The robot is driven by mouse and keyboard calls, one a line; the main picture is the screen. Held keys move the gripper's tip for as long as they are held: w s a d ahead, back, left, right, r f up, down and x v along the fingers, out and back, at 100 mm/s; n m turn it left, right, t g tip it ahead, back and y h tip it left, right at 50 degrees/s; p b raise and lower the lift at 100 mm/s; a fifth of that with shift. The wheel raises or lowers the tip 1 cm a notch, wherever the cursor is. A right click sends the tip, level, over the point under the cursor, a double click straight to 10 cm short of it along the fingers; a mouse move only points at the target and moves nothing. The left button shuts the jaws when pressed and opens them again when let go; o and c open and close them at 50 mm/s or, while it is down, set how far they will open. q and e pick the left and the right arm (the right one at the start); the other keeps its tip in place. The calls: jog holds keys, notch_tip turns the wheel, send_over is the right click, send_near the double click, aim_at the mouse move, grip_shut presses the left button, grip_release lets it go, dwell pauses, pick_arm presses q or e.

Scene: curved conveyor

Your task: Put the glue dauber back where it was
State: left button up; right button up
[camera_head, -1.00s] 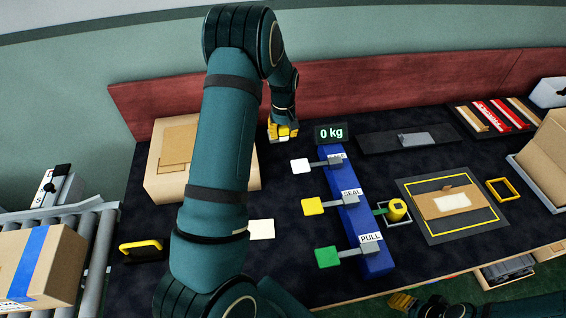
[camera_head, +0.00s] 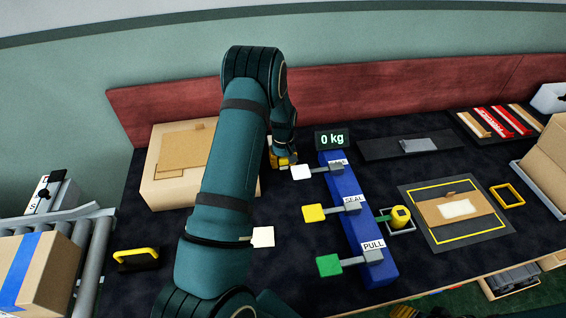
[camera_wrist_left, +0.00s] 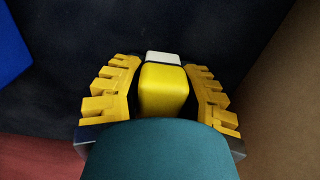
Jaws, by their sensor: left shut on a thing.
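The glue dauber (camera_wrist_left: 164,88), a yellow block with a white end, sits between the yellow fingers of my left gripper (camera_wrist_left: 161,95) in the left wrist view. The gripper is shut on it. In the head view my left gripper (camera_head: 284,162) is over the dark table, between the cardboard box and the blue lever unit, close to the white lever. The dauber is hard to make out there. Whether it touches the table cannot be told. Only a bit of my right gripper (camera_head: 405,312) shows at the bottom edge.
The blue unit (camera_head: 346,210) carries white, yellow and green levers. A cardboard box (camera_head: 163,190) stands left of the gripper, partly behind my arm. A yellow cylinder (camera_head: 400,216) stands in a square frame. A flat carton (camera_head: 440,212) lies on a yellow-outlined mat. A red panel (camera_head: 400,100) runs behind.

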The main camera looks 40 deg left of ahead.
pick_arm(q)
jog(key=shift+f, duration=0.1)
jog(key=o, duration=1)
jog(key=shift+r, duration=0.25)
notch_tip(320, 180, up, 12)
jog(key=shift+f+p, duration=0.1)
jog(key=shift+p, duration=0.95)
